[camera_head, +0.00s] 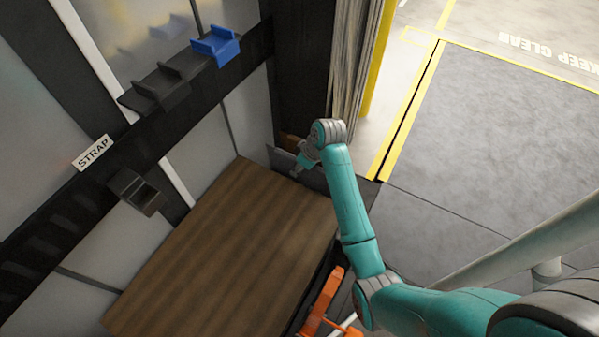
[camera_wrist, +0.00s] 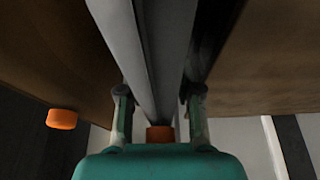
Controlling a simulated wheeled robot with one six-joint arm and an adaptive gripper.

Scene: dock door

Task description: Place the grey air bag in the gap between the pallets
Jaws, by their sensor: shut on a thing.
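The grey air bag (camera_head: 283,161) is a flat grey panel beyond the far edge of the large brown pallet load (camera_head: 230,240). My gripper (camera_head: 297,172) is at its upper edge. In the wrist view my gripper (camera_wrist: 158,100) is shut on the bag (camera_wrist: 150,45), one finger on each side. There the bag runs away between two brown surfaces, a left one (camera_wrist: 50,45) and a right one (camera_wrist: 270,60). A small orange piece (camera_wrist: 159,134) shows at its near end. A bit of brown (camera_head: 291,141) shows behind the bag. How deep the bag sits is hidden.
A black rail with a blue holder (camera_head: 215,45), a dark holder (camera_head: 160,87) and a STRAP label (camera_head: 93,152) runs along the left wall. An orange frame (camera_head: 325,300) stands beside the load. An orange knob (camera_wrist: 62,119) shows at wrist left. The grey floor (camera_head: 500,140) at right is clear.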

